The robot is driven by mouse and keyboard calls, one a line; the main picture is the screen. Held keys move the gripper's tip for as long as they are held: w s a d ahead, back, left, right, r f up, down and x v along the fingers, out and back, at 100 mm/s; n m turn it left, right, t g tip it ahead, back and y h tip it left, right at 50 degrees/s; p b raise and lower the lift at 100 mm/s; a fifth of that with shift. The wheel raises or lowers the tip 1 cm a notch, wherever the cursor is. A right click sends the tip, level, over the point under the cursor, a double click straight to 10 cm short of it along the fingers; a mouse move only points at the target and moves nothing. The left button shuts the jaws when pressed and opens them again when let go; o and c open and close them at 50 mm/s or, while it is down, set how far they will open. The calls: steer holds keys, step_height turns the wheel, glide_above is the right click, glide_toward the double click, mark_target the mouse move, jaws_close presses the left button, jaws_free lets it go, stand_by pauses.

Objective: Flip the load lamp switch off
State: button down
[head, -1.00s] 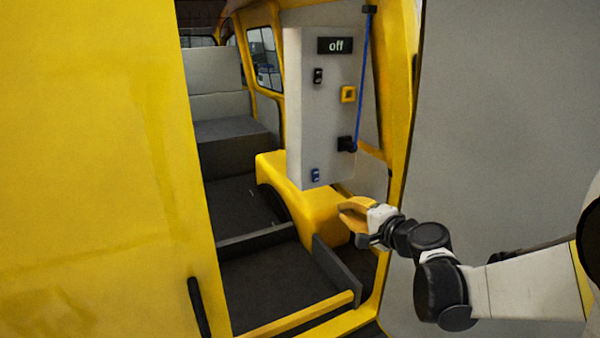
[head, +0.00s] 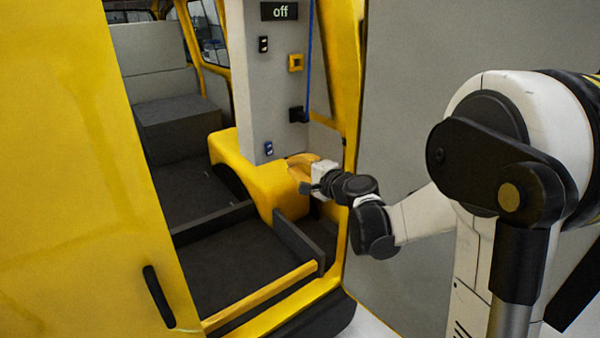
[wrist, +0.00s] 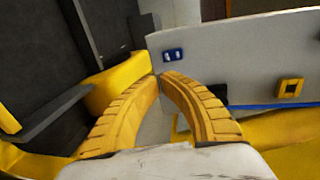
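A light grey panel (head: 277,70) stands inside the yellow van's side opening. It carries a black switch (head: 263,44) at upper left and a blue switch (head: 268,148) near the bottom. Neither switch has a readable label, so I cannot tell which works the load lamp. A dark display (head: 279,11) at the top reads "off". My gripper (head: 290,161) is just right of and slightly below the blue switch in the head view. In the wrist view, the blue switch (wrist: 173,55) lies just beyond my fingertips (wrist: 160,77), which meet with nothing between them.
A yellow square-framed button (head: 296,63) and a black socket (head: 297,114) with a blue cable (head: 310,60) sit on the panel's right side. The yellow van door (head: 70,180) fills the left. A low dark divider (head: 298,245) stands below my gripper.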

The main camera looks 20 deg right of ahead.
mark_target(272, 156)
steer(key=b+x, duration=0.2)
steer(key=x, duration=0.4)
steer(key=shift+w+a+f, duration=0.15)
steer(key=shift+w+f, duration=0.05)
steer(key=shift+w, duration=0.15)
steer(key=shift+w+a, duration=0.2)
steer(key=shift+w, duration=0.55)
steer(key=shift+w+a+f, duration=0.15)
steer(key=shift+w+a, duration=0.05)
steer(key=shift+w, duration=0.25)
steer(key=shift+f, duration=0.1)
